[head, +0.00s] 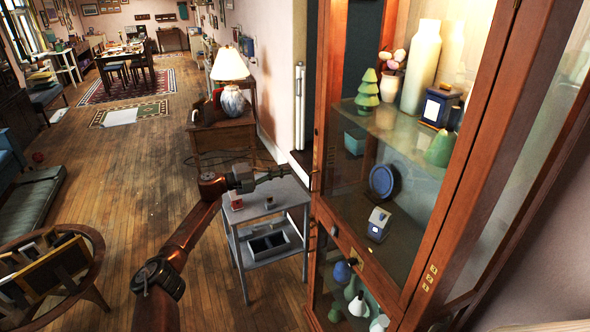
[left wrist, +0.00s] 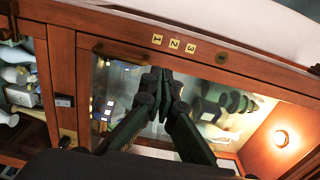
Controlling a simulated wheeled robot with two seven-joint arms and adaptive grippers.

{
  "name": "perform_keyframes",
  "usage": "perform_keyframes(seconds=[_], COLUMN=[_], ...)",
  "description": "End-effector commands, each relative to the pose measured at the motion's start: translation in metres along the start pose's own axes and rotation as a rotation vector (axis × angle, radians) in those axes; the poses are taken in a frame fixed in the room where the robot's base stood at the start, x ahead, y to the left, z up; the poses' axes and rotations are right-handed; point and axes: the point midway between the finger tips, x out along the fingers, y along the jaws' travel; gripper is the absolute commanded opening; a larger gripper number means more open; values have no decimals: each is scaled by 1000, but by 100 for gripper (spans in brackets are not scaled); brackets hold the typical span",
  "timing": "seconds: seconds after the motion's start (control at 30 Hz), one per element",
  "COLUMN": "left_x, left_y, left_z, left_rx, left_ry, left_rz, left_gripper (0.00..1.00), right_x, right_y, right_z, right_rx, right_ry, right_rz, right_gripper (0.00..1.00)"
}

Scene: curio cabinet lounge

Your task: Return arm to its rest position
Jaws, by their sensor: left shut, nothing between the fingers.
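My left arm (head: 190,228) reaches up from the bottom of the head view, bent at a reddish-brown joint. My left gripper (head: 285,172) points right toward the cabinet, above the grey side table. In the left wrist view its two dark fingers (left wrist: 160,72) meet at the tips, shut with nothing between them. The wooden curio cabinet (head: 408,254) with glass panes fills the right side of the head view. Its frame also shows in the left wrist view (left wrist: 90,42), behind the fingers. I cannot tell the gap between fingertips and cabinet. My right gripper is not in view.
A grey side table (head: 285,192) holding small items stands just left of the cabinet, below the gripper. A wooden desk with a lamp (head: 230,66) stands behind. A round wooden rack (head: 92,240) with frames is at lower left. Wooden floor (head: 130,170) lies open between.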

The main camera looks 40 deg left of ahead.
Motion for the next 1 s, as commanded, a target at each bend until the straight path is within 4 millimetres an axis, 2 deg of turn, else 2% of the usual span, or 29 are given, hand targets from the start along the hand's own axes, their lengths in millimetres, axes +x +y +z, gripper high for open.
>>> perform_keyframes(seconds=[0.1,0.3,0.47,0.73,0.77,0.87,0.97,1.0], left_x=[-25,-53,-61,-61,-61,-62,-66,-70], left_y=[1,1,0,4,8,39,97,125], left_z=[0,0,0,1,2,10,21,25], left_rx=[0,-1,-1,-7,-15,-70,-165,-211], left_ry=[-1,-1,0,-3,-9,-48,-124,-162], left_rz=[3,2,0,-1,0,1,10,14], left_gripper=[0,0,0,0,0,0,0,0], right_x=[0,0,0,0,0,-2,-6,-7], right_y=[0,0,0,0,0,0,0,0], right_z=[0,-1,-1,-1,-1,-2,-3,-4], right_rx=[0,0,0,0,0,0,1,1], right_ry=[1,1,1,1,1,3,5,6], right_rz=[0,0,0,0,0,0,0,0], right_gripper=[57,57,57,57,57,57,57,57])
